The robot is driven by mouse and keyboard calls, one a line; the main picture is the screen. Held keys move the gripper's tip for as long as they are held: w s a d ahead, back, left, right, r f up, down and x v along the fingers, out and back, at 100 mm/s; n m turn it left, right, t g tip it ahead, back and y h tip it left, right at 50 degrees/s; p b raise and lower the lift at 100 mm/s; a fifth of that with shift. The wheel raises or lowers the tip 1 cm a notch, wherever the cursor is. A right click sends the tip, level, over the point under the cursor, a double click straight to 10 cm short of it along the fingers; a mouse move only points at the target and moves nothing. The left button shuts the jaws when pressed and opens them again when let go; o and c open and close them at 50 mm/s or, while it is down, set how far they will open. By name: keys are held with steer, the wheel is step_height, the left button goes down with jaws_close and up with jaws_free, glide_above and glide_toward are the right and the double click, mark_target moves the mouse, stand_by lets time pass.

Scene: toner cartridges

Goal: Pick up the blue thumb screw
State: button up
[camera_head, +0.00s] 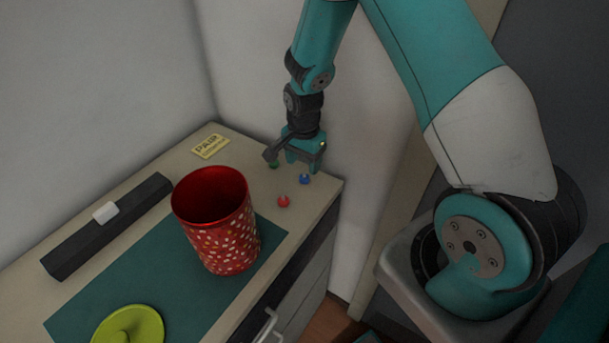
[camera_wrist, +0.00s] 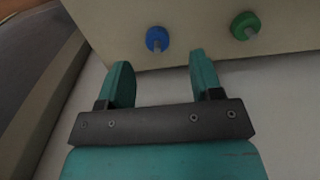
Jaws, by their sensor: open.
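The blue thumb screw (camera_head: 305,179) sits on the counter near its right end, beside a red thumb screw (camera_head: 283,201). In the wrist view the blue thumb screw (camera_wrist: 157,39) shows as a round blue knob with a small pale stem, ahead of and between the two fingers. My gripper (camera_head: 302,164) is open and empty, close to the blue screw and apart from it. In the wrist view my gripper (camera_wrist: 160,78) shows both teal fingers spread. A green thumb screw (camera_wrist: 245,26) lies to the right of the blue one there; in the head view it is partly hidden by my gripper.
A red spotted canister (camera_head: 232,240) stands on a teal mat (camera_head: 157,277) left of the screws. A lime-green lid (camera_head: 128,326), a black bar (camera_head: 75,248) with a white block (camera_head: 105,212), and a yellow label (camera_head: 210,146) also lie on the counter. A wall rises behind it.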

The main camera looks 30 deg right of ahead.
mark_target(304, 173)
steer(key=shift+s+f+p, duration=0.15)
steer(key=shift+f+p, duration=0.7)
steer(key=shift+f, duration=1.35)
steer(key=c, duration=1)
